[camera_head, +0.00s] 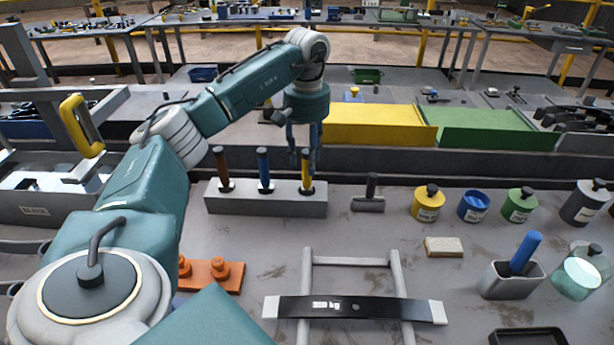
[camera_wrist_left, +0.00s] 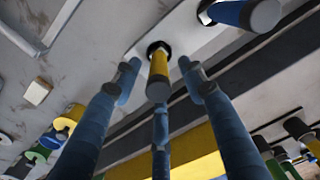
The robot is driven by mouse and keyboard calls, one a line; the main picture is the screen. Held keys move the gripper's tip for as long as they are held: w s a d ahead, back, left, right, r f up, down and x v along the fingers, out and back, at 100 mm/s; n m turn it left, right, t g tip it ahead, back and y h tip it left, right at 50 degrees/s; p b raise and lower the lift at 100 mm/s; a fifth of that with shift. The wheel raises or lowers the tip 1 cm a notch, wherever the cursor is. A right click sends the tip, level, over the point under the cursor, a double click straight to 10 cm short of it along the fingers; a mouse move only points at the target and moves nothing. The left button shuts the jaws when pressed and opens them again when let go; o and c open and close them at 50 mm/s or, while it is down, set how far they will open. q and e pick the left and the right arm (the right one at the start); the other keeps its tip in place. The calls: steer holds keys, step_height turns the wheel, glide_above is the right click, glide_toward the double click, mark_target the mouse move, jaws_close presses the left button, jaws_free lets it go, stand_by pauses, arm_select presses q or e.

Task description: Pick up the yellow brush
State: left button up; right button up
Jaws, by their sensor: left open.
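The yellow brush (camera_head: 306,173) stands upright in the right-hand hole of a grey holder block (camera_head: 268,203). A brown-handled brush (camera_head: 221,168) and a blue-handled one (camera_head: 264,168) stand in the other two holes. My left gripper (camera_head: 302,160) is above the right end of the block, with its fingers pointing down around the yellow handle. In the left wrist view, the yellow handle (camera_wrist_left: 158,75) shows between the spread fingers of the left gripper (camera_wrist_left: 160,86), with visible gaps. The brush's lower end is hidden in the block. My right gripper is not in view.
A dark-handled tool (camera_head: 370,190) stands just right of the block. Several lidded pots, including a yellow one (camera_head: 428,204), are farther right. A blue-handled tool stands in a grey cup (camera_head: 511,281). Orange pieces (camera_head: 210,272) and a frame with a dark bar (camera_head: 352,308) lie in front.

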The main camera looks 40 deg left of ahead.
mark_target(307, 171)
arm_select(q)
steer(key=f, duration=0.2)
steer(key=f+p, duration=0.1)
steer(key=shift+s+d+f, duration=0.1)
steer(key=shift+s+f, duration=0.1)
steer(key=shift+f, duration=0.55)
jaws_close()
steer(key=shift+r, duration=0.1)
